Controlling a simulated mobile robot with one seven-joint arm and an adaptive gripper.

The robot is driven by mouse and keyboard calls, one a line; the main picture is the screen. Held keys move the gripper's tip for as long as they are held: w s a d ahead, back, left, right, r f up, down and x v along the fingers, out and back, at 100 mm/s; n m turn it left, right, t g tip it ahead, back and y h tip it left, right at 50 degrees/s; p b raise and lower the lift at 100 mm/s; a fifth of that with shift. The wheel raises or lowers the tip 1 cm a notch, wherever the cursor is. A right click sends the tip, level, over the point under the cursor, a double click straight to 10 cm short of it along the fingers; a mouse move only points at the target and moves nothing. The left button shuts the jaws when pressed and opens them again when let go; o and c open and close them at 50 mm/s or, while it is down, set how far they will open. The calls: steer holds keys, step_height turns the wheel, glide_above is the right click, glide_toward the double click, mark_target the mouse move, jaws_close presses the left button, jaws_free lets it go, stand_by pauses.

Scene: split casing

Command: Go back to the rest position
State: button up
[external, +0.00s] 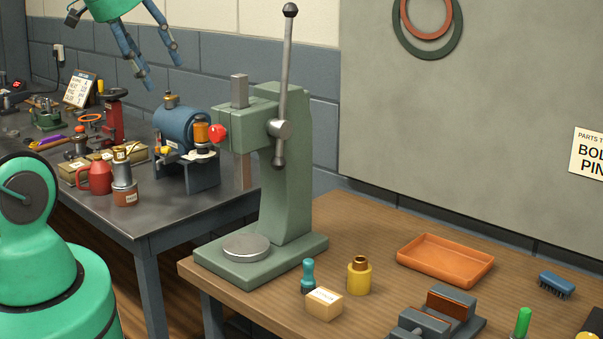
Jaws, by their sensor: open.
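My gripper (161,75) is at the top left of the external view, hanging from a green wrist (108,8) cut off by the top edge. Its two blue-grey fingers point down and to the right and stand apart, with nothing between them. It appears in the air above the grey metal bench (215,195), higher in the picture than the blue cylindrical machine (175,128). It looks clear of everything, though its exact height and depth are hard to tell.
A green arbor press (283,190) with a long lever stands on the wooden bench (345,222). An orange tray (445,260), a yellow bottle (359,278) and a small box (324,304) lie near it. A red jug (97,177) and several tools crowd the metal bench.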

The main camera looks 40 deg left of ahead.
step_height(320, 180, down, 9)
steer(key=b, duration=0.8)
